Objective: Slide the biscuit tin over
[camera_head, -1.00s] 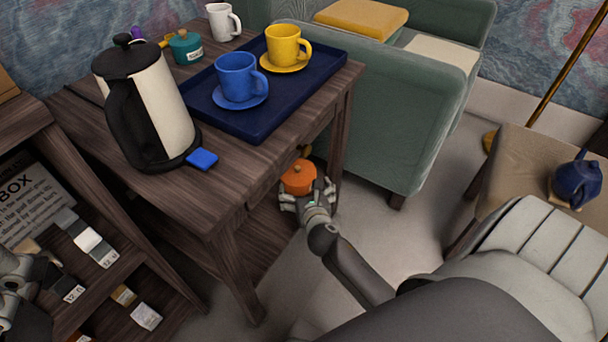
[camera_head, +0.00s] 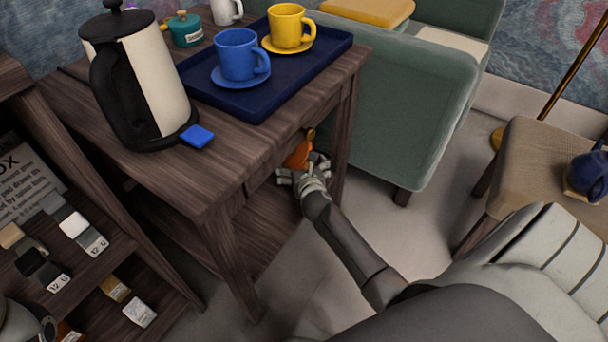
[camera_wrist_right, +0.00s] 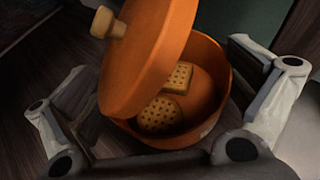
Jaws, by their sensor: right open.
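The biscuit tin is a round orange pot (camera_wrist_right: 216,92) in the right wrist view, with biscuits (camera_wrist_right: 162,112) inside. Its orange lid (camera_wrist_right: 150,55) has a pale wooden knob and stands steeply tilted at the tin's left rim, leaving the inside open to view. In the head view, the tin (camera_head: 298,154) shows small at the side table's right edge, mostly hidden behind my right gripper (camera_head: 302,174). That gripper is open, its fingers on either side of the tin; whether they touch it I cannot tell. My left gripper's fingers are out of view.
The wooden side table (camera_head: 225,175) holds a black and cream jug (camera_head: 165,80), a blue tray (camera_head: 335,42) with a blue cup (camera_head: 238,55) and yellow cup (camera_head: 287,25), and a teal pot (camera_head: 186,30). A green sofa (camera_head: 405,110) stands close on the right.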

